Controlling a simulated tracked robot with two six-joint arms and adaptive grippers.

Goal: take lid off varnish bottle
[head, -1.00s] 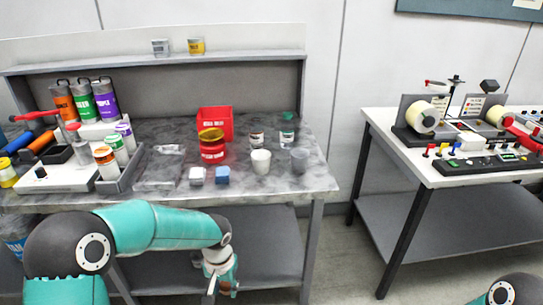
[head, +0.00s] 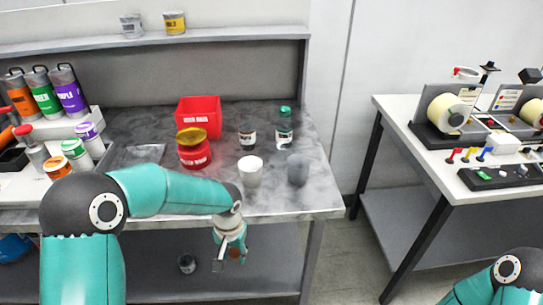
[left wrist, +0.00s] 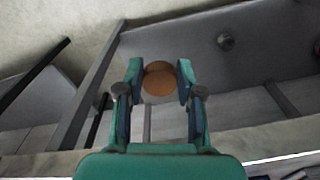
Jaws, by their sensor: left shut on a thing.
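My left gripper (head: 230,262) hangs in front of the bench's front edge, below the tabletop. It is shut on a brown round thing (left wrist: 159,80), which shows between the fingers in the left wrist view; I cannot tell whether it is a lid or a bottle top. On the bench stand a dark bottle with a pale label (head: 247,136) and a bottle with a green cap (head: 284,127). Their labels are too small to read, so I cannot tell which is varnish. My right gripper is out of view.
A red bin (head: 199,115), a red pot with a yellow top (head: 194,152), a white cup (head: 250,172) and a grey cup (head: 298,169) stand on the bench. A small jar (head: 187,264) sits on the lower shelf (head: 275,278). A second table (head: 480,203) stands at the right.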

